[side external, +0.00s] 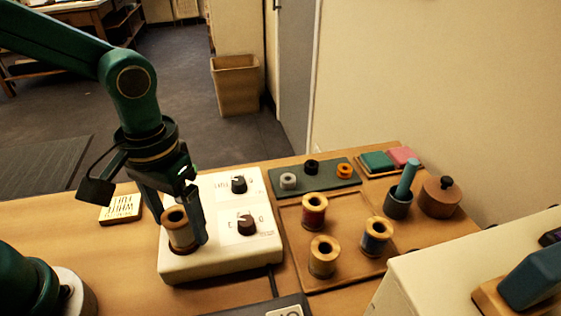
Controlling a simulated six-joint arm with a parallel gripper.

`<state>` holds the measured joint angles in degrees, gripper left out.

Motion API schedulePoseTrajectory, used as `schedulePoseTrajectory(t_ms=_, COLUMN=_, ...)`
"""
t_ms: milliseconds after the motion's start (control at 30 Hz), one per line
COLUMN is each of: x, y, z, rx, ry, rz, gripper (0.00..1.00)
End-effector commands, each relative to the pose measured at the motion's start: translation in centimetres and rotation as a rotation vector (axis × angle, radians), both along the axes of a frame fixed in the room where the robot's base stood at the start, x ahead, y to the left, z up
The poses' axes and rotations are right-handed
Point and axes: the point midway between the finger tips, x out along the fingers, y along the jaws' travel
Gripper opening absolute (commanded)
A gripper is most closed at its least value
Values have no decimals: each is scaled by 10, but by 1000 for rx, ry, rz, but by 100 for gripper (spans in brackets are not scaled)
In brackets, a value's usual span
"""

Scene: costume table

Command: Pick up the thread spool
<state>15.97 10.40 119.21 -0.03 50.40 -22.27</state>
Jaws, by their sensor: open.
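The right finger hides part of the spool's side. I cannot tell whether either finger touches it. Three other spools stand on a wooden tray (345,273): one with dark red thread (314,211), one with tan thread (323,257) and one with blue thread (376,237).
The white box has two dark knobs (246,224). A green mat (336,181) with small rings lies behind the tray. A mortar with a blue pestle (399,200) and a lidded brown pot (440,197) stand at right. A small lettered block (121,208) lies left of my gripper.

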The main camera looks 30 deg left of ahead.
Motion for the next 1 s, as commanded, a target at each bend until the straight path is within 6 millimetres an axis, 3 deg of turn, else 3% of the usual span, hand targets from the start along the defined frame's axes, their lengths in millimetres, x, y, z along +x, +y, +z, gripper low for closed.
schedulePoseTrajectory(t_ms=333, x=0, y=0, z=-6, rx=0, ry=-1, rz=0, gripper=84)
schedulePoseTrajectory(t_ms=367, x=0, y=0, z=-6, rx=0, ry=-1, rz=0, gripper=80)
schedulePoseTrajectory(t_ms=567, x=0, y=0, z=-6, rx=0, ry=-1, rz=0, gripper=3)
schedulePoseTrajectory(t_ms=600, x=0, y=0, z=-6, rx=-1, ry=-1, rz=0, gripper=0)
schedulePoseTrajectory(t_ms=1000, x=1, y=0, z=1, rx=-2, ry=-4, rz=0, gripper=0)
